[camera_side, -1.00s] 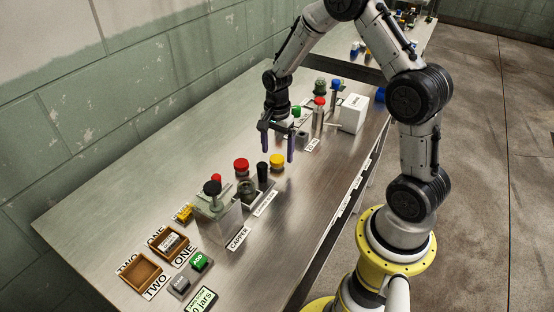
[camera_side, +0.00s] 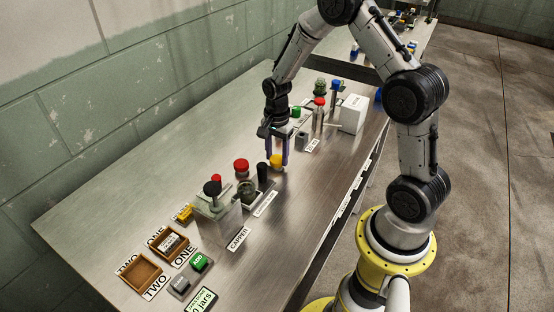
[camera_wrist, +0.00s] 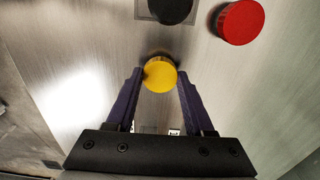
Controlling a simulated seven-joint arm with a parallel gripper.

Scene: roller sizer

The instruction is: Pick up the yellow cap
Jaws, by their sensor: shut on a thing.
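The yellow cap (camera_side: 276,160) stands on the metal table, to the right of the black post and the red cap in the side view. In the wrist view, the yellow cap (camera_wrist: 160,74) sits between the tips of my gripper's purple fingers. My gripper (camera_side: 277,158) points down and is shut on the cap, with a finger on either side of it. The cap's lower part is partly hidden in the side view. It appears at table height, and I see no clear gap beneath it.
A red cap (camera_side: 241,165) and a black post (camera_side: 263,172) stand close by on the left. The capper (camera_side: 218,215) and two wooden trays (camera_side: 143,271) are nearer the front. A white box (camera_side: 352,114) stands farther back. The table's wall side is clear.

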